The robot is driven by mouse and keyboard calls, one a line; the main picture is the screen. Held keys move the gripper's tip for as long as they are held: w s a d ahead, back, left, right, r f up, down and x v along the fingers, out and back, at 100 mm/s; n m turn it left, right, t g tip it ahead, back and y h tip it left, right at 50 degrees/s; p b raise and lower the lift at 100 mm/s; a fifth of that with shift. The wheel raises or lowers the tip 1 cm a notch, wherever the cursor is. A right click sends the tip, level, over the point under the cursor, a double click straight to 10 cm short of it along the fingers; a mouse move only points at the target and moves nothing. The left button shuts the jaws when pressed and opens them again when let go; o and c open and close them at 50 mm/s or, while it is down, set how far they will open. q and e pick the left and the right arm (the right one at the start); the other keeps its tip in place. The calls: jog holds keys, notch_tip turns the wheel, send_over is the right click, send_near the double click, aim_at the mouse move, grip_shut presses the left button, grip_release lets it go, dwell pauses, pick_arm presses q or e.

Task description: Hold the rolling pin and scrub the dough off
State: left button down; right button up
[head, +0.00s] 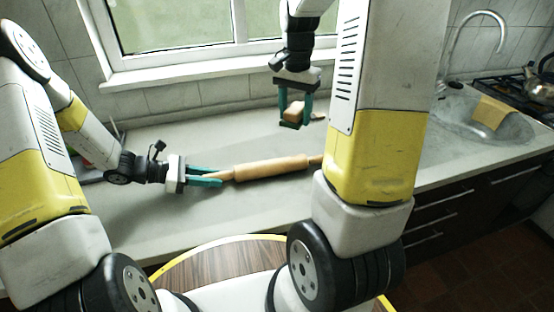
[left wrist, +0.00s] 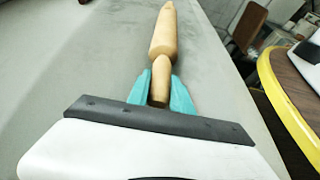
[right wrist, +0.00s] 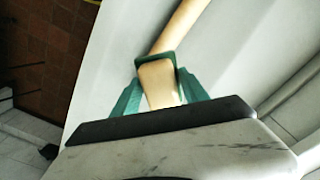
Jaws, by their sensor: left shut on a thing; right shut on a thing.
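The wooden rolling pin (head: 272,167) lies roughly level over the grey counter, its right end hidden behind my right arm. My left gripper (head: 220,177) is shut on its left handle; in the left wrist view the handle (left wrist: 160,82) sits between the teal fingers, with the pin body (left wrist: 163,36) beyond. My right gripper (head: 293,116) is shut on a tan block-shaped scrubber (head: 294,107) with a dark green edge, above and behind the pin. The scrubber (right wrist: 158,84) also shows in the right wrist view, apart from the pin in the head view. No dough can be made out.
A round wooden surface with a yellow rim (head: 215,261) stands in front. Much of the counter is clear.

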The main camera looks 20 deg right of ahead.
jog(key=shift+a, duration=0.4)
send_over(291, 157)
jog(key=shift+a+f, duration=0.1)
jog(key=shift+f, duration=4.75)
jog(key=shift+f, duration=1.5)
